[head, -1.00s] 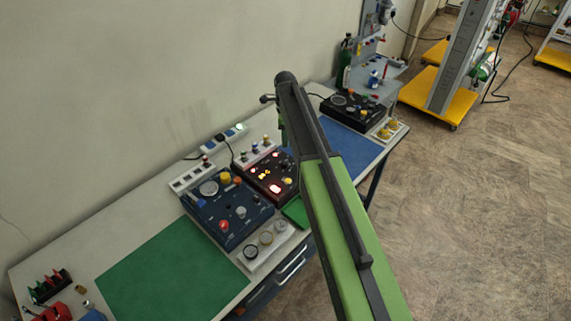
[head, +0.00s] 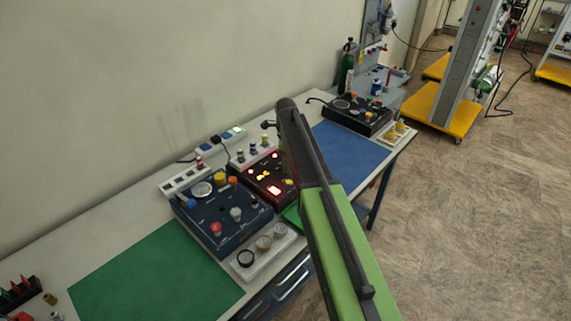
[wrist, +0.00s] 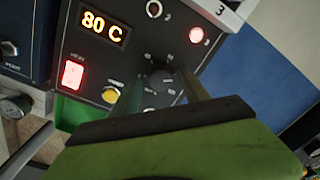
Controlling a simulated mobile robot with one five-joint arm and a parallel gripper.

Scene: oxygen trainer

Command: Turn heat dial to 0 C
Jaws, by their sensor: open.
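The black trainer panel (head: 262,176) stands on the bench with lit red and amber lights; its display (wrist: 105,24) reads "80 C" in the wrist view. A dark round dial (wrist: 159,77) with white marks around it sits on the panel; its pointer is too dim to read. My gripper (wrist: 161,84) is open, its two fingers on either side of the dial. I cannot tell whether they touch it. In the head view my arm hides the gripper and dial. A lit red switch (wrist: 73,74) and a yellow button (wrist: 110,94) are left of the dial.
A blue panel (head: 205,215) with knobs stands to the left, with a white tray (head: 262,262) of round parts before it. A green mat (head: 150,275) and a blue mat (head: 345,155) lie clear. Another black panel (head: 357,118) stands at the far right.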

